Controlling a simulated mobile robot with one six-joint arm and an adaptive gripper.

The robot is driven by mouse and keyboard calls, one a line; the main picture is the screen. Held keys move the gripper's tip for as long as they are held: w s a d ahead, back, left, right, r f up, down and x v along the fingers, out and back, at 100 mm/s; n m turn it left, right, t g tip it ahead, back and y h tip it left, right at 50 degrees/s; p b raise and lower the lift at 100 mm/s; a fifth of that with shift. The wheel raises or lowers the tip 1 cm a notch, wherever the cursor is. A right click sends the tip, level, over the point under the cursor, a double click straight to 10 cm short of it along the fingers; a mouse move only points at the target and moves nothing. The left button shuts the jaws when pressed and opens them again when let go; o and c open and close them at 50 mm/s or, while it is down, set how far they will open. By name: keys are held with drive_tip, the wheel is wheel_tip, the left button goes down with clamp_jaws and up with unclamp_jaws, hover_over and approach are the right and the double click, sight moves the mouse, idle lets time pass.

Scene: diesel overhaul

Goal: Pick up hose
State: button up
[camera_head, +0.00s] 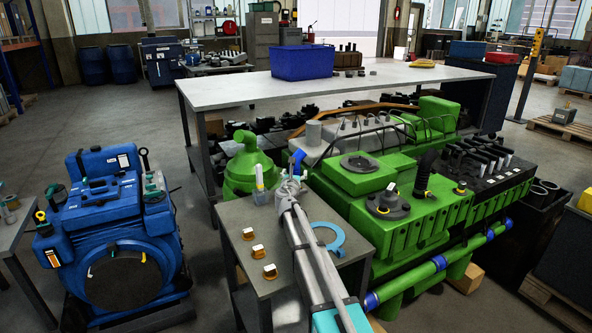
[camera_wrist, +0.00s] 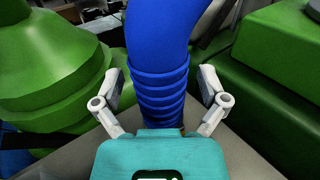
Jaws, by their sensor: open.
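The hose (camera_wrist: 163,60) is bright blue with a ribbed cuff at its lower end. It stands up from the small grey table in the wrist view. In the head view only a short blue piece of the hose (camera_head: 297,160) shows behind my gripper (camera_head: 290,188). In the wrist view my gripper (camera_wrist: 161,92) is open, with one finger on each side of the ribbed cuff. A gap shows between each finger and the hose, so the fingers look apart from it. The hose's lower end is partly hidden by my gripper's teal body.
The small grey table (camera_head: 237,212) also bears a light blue ring (camera_head: 341,243) and several small brass-coloured parts (camera_head: 257,252). A green engine (camera_head: 400,220) stands close on the right. A long workbench (camera_head: 220,93) with a blue crate (camera_head: 302,62) is behind. A blue engine (camera_head: 110,215) is at left.

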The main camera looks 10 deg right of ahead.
idle(0.4)
clamp_jaws()
